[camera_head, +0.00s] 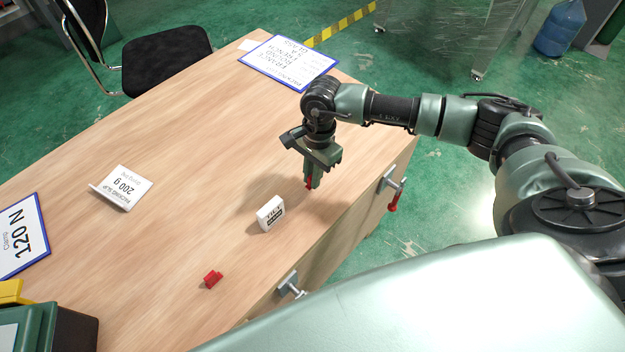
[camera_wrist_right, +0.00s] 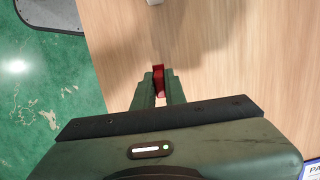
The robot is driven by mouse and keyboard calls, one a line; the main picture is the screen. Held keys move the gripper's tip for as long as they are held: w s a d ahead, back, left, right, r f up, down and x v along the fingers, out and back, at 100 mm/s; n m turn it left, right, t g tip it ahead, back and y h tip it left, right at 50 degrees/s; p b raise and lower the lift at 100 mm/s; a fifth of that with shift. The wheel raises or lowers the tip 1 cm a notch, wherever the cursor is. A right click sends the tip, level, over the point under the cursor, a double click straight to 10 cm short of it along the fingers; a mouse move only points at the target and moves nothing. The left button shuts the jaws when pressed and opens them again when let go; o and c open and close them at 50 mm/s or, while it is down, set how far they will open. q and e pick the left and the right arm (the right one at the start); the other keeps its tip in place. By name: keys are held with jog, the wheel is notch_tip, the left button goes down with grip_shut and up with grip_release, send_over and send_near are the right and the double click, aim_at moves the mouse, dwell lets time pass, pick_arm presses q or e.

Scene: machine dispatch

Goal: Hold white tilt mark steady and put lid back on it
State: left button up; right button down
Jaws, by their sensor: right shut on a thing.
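The white tilt mark (camera_head: 270,213) is a small white block with dark lettering, standing upright on the wooden table near its front edge. A sliver of a white object, likely the same block, shows at the top of the right wrist view (camera_wrist_right: 154,2). My right gripper (camera_head: 312,184) points down over the table, to the right of the block and apart from it. It is shut on a small red piece (camera_wrist_right: 159,82), which shows between its fingertips. Another small red piece (camera_head: 212,279) lies on the table left of the block. I cannot tell which piece is the lid. My left gripper is not in view.
A packing slip stand (camera_head: 126,188) and a blue-edged sign (camera_head: 22,236) are at the left. Another sign (camera_head: 289,61) lies at the far end. Clamps (camera_head: 290,285) sit on the front edge. The table (camera_head: 190,150) is clear around the middle.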

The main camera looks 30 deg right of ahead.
notch_tip(320, 180, up, 18)
jog(key=b, duration=0.1)
jog(key=shift+f, duration=0.15)
dwell(0.3)
jog(key=s+a+f+n+g+h, duration=0.1)
jog(key=s+a+n, duration=0.3)
jog(key=s+n, duration=0.5)
jog(key=f+n, duration=0.1)
jog(key=n, duration=0.4)
jog(key=shift+s, duration=0.35)
jog(key=shift+a, duration=0.15)
